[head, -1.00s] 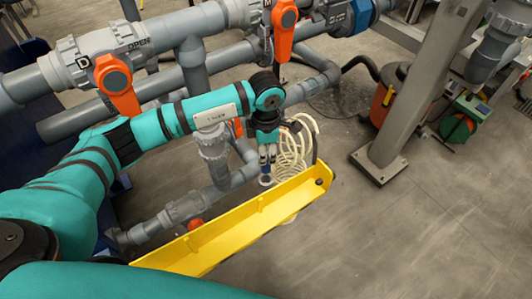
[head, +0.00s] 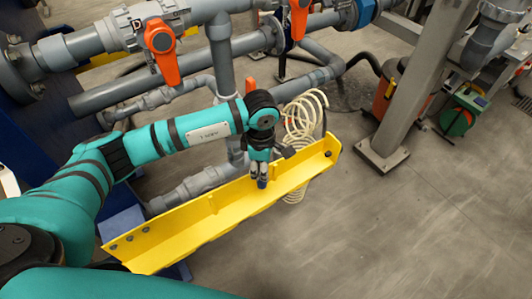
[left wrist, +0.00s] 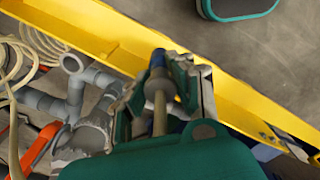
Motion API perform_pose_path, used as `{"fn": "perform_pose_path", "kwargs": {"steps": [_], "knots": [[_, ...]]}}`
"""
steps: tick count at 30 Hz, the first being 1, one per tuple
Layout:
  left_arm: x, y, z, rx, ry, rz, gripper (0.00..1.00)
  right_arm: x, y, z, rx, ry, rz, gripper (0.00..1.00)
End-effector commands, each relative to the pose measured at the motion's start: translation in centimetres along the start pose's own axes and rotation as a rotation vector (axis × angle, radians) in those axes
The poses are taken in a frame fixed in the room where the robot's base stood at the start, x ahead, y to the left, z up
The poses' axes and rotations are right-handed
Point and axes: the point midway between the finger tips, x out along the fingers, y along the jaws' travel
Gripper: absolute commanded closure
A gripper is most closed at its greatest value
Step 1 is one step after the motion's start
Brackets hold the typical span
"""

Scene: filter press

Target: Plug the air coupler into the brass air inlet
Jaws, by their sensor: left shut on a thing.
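My left gripper (head: 259,172) is shut on the air coupler (head: 262,183), a small part with a dark blue end, which points down over the yellow beam in the head view. In the left wrist view, the gripper's fingers (left wrist: 175,88) close around the coupler (left wrist: 157,60). Its blue end faces away from the wrist, and a tan stem runs back toward the wrist. The coupler appears above the beam; the exact gap is unclear. I cannot make out the brass air inlet in either view. My right gripper is not in view.
A yellow angle beam (head: 180,236) runs across below the gripper. A cream coiled hose (head: 303,112) hangs behind its right end. Grey pipes with orange valve handles (head: 161,52) stand behind. A grey post (head: 407,105) stands right. The floor at front right is clear.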

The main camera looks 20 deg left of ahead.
Motion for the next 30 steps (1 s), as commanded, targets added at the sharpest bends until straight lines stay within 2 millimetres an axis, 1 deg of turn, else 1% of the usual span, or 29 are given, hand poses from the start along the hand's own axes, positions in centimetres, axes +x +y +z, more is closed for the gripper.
{"fn": "perform_pose_path", "kwargs": {"steps": [1, 5, 11, 14, 15, 18, 21, 25, 30], "knots": [[0.7, -0.7, -0.3, 0.066, 0.001, -0.002, 1.00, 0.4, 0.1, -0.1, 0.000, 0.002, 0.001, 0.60], [1.8, -2.4, -1.0, 0.266, 0.001, -0.003, 1.00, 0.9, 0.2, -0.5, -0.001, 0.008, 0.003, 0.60], [3.9, -5.9, -2.2, 0.649, 0.001, -0.005, 1.00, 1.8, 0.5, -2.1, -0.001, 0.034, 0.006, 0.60], [4.9, -8.2, -3.1, 0.902, 0.000, -0.006, 1.00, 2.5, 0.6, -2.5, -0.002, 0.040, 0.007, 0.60], [5.3, -9.2, -3.4, 1.012, 0.000, -0.006, 1.00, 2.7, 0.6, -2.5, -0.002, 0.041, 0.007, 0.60], [6.0, -11.4, -4.1, 1.267, 0.000, -0.003, 1.00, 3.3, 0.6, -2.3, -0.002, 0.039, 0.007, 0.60], [6.3, -13.1, -4.6, 1.466, 0.001, 0.000, 1.00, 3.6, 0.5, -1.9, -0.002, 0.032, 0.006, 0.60], [6.4, -14.4, -5.0, 1.624, 0.002, 0.005, 1.00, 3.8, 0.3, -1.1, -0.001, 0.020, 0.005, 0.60], [6.4, -14.8, -5.1, 1.686, 0.004, 0.006, 1.00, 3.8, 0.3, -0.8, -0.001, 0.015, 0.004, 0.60]]}}
